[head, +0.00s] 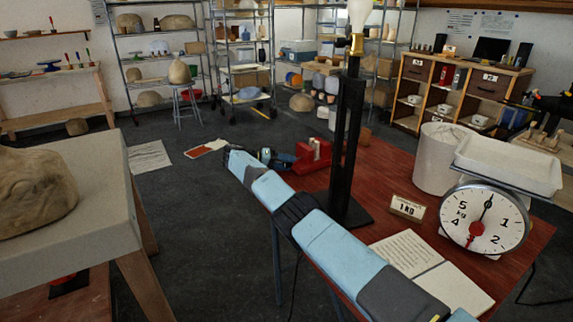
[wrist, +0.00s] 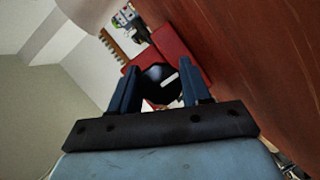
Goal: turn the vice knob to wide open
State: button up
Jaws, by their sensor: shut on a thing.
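The red vice (head: 311,155) sits near the left end of the red-brown table, behind the black lamp post. Its red body also shows beyond my fingers in the wrist view (wrist: 178,42). The vice knob (wrist: 159,80) is dark with a white mark on its face and lies between my two blue-grey fingers. My gripper (wrist: 159,88) is shut on the knob. In the head view my gripper (head: 273,158) is at the left side of the vice, and the knob cannot be made out there.
A black lamp post (head: 346,140) with a bulb stands close behind my arm. A grey table (head: 90,170) stands at left.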

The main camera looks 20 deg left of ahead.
jog(key=shift+s+f, duration=0.1)
jog(key=shift+f, duration=0.1)
jog(key=o, duration=0.7)
jog(key=shift+o, duration=0.2)
jog(key=shift+r, duration=0.15)
jog(key=shift+w+d, duration=0.1)
jog(key=shift+w, duration=0.1)
